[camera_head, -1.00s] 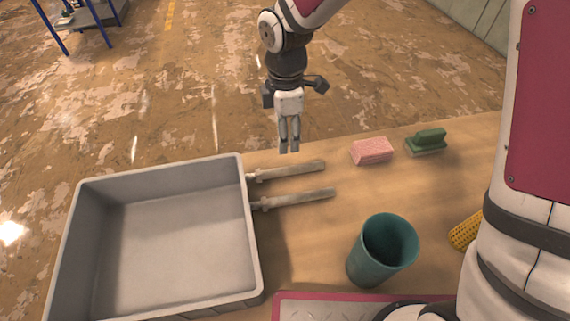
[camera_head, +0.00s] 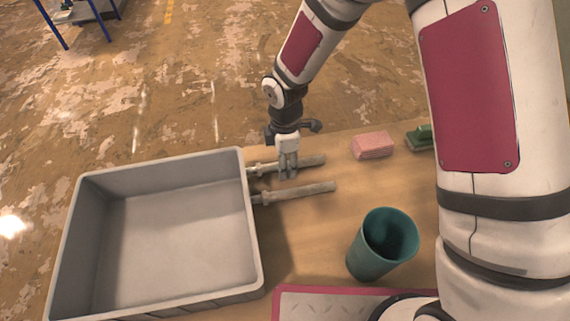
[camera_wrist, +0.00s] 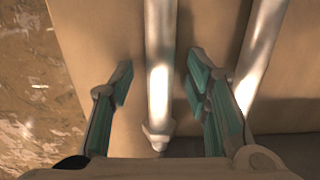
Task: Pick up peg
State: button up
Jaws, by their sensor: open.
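Two long, pale metal pegs lie side by side on the wooden table, right of the grey bin. The far peg (camera_head: 314,161) is partly hidden by my gripper (camera_head: 288,174), which points down over it. The near peg (camera_head: 305,191) lies clear of the fingers. In the wrist view the far peg (camera_wrist: 159,50) runs lengthwise between my two open, teal-padded fingers, with a gap on each side. The near peg (camera_wrist: 262,45) shows beyond the right finger. I cannot tell how far the fingertips are above the table.
The grey bin (camera_head: 255,235) stands close at the left ends of the pegs. A pink sponge (camera_head: 373,145) and a green brush (camera_head: 420,137) lie to the right. A teal cup (camera_head: 372,262) stands nearer. Bare table (camera_head: 300,235) lies between cup and pegs.

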grip_shut()
jog(key=shift+d, duration=0.1)
dwell(0.3)
